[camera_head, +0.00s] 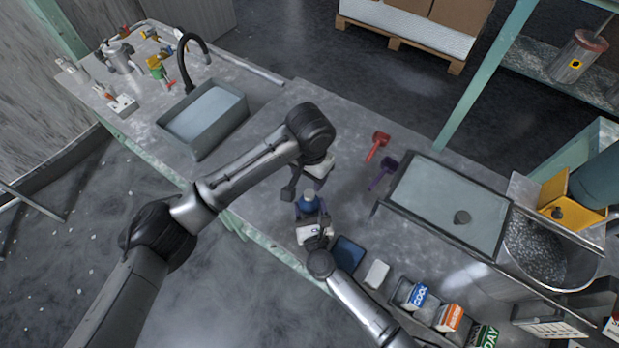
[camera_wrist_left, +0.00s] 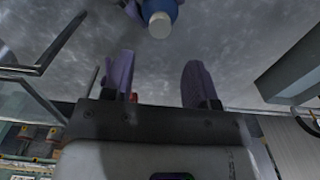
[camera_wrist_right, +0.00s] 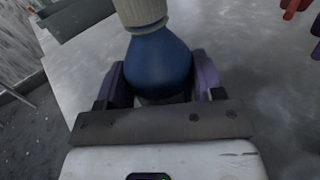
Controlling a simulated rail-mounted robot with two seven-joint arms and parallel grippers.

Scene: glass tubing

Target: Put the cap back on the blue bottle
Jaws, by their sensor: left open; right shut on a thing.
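The blue bottle (camera_head: 308,205) is upright just above or on the grey worktop; I cannot tell which. My right gripper (camera_wrist_right: 158,85) is shut around its body (camera_wrist_right: 158,62), seen close in the right wrist view. A whitish ribbed cap (camera_wrist_right: 141,12) sits on the bottle's top; it also shows in the left wrist view (camera_wrist_left: 160,25) and the head view (camera_head: 309,194). Whether it is tightened cannot be seen. My left gripper (camera_wrist_left: 157,82) is open and empty, apart from the bottle. In the head view it is just above and behind the bottle.
A red tool (camera_head: 377,144) and a purple tool (camera_head: 383,172) lie to the right. Beyond stands a glass-topped tray (camera_head: 440,193). A dark blue tray (camera_head: 348,252), a white block (camera_head: 377,272) and labelled bins (camera_head: 418,295) line the front edge. A sink (camera_head: 205,118) is at left.

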